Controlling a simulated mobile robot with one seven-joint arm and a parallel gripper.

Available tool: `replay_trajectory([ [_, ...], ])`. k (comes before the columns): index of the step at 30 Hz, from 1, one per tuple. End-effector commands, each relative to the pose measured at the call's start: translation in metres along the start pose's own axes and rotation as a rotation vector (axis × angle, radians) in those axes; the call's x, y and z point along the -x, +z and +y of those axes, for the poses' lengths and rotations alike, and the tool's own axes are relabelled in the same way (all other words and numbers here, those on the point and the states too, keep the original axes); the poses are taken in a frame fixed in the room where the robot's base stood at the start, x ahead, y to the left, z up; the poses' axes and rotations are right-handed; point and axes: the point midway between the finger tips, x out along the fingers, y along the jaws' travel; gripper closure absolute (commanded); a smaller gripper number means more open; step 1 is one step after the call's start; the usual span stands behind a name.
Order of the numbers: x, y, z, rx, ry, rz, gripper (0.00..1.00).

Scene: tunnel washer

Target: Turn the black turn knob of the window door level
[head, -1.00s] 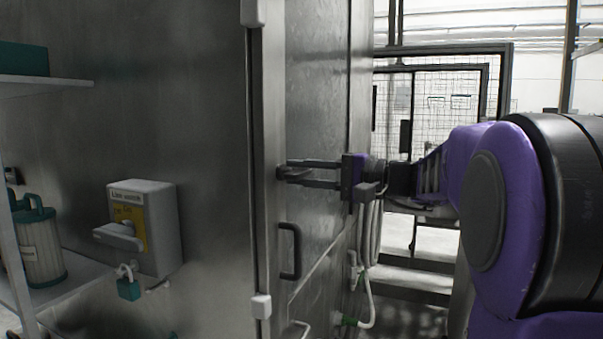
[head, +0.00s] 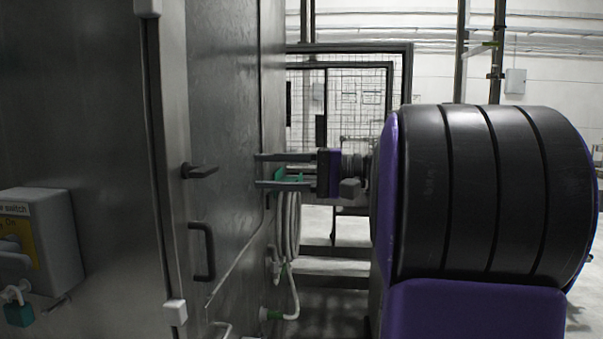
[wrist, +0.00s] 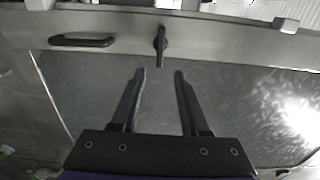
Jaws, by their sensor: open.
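The black turn knob (head: 199,171) sits on the metal frame at the window door's edge. Its lever lies about level, pointing right in the head view. In the wrist view the knob (wrist: 161,45) is ahead of the fingers, pointing back toward the gap between them. The window door (head: 225,90) is a grey metal panel, apparently closed. My gripper (head: 258,170) is open and empty, to the right of the knob at about its height, apart from it. In the wrist view my gripper's fingertips (wrist: 160,74) stop short of the lever.
A black pull handle (head: 202,251) is below the knob; it also shows in the wrist view (wrist: 82,41). A grey switch box (head: 42,240) with a padlock is at left. Hoses (head: 290,230) hang behind my gripper. A mesh fence (head: 350,95) stands at the back.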

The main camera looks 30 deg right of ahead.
Motion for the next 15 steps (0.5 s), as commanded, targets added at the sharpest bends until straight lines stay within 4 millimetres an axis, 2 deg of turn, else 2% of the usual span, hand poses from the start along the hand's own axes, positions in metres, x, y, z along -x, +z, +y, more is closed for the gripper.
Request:
replay_trajectory([
  [1, 0.013, -0.001, 0.000, 0.000, 0.001, 0.004, 0.55],
  [6, 0.042, -0.001, 0.000, -0.001, 0.000, 0.003, 0.55],
  [10, 0.053, -0.001, 0.000, 0.000, 0.000, 0.001, 0.55],
  [15, 0.058, 0.000, 0.000, 0.000, 0.000, 0.000, 0.55],
])
